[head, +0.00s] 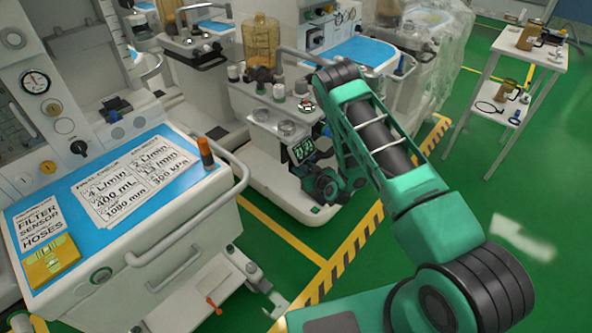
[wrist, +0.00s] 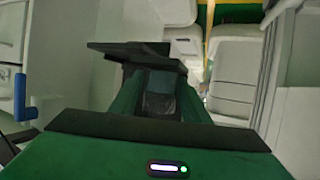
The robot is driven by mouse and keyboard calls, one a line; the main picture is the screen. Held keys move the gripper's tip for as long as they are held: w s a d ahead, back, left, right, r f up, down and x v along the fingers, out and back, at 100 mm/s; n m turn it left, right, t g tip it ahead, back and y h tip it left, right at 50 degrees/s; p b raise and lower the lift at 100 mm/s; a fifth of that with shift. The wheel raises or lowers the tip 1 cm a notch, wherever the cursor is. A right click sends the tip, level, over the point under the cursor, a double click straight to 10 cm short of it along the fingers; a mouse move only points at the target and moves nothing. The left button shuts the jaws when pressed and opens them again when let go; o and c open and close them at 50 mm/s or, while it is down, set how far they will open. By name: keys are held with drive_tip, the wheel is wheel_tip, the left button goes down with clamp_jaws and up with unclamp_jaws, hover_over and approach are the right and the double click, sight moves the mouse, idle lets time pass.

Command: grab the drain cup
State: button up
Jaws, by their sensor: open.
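In the head view my gripper (head: 327,184) is low at the front of the middle cart, beside its dark display. Its fingertips are too small and dark to make out there. In the wrist view my gripper (wrist: 160,75) shows as green sides with a black plate at the far end. A greyish, partly see-through shape (wrist: 159,102) lies between the green sides. It may be the drain cup, but I cannot tell for sure, nor whether the gripper touches it. No other drain cup can be picked out clearly.
The middle cart (head: 262,103) carries round clear-topped parts and knobs. A near cart (head: 150,262) with a blue top and printed cards stands at left, its grey rail sticking out. A white trolley (head: 545,62) stands at right.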

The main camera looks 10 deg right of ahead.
drive_tip(key=shift+a, duration=0.1)
drive_tip(key=c, duration=0.8)
drive_tip(key=shift+r, duration=0.1)
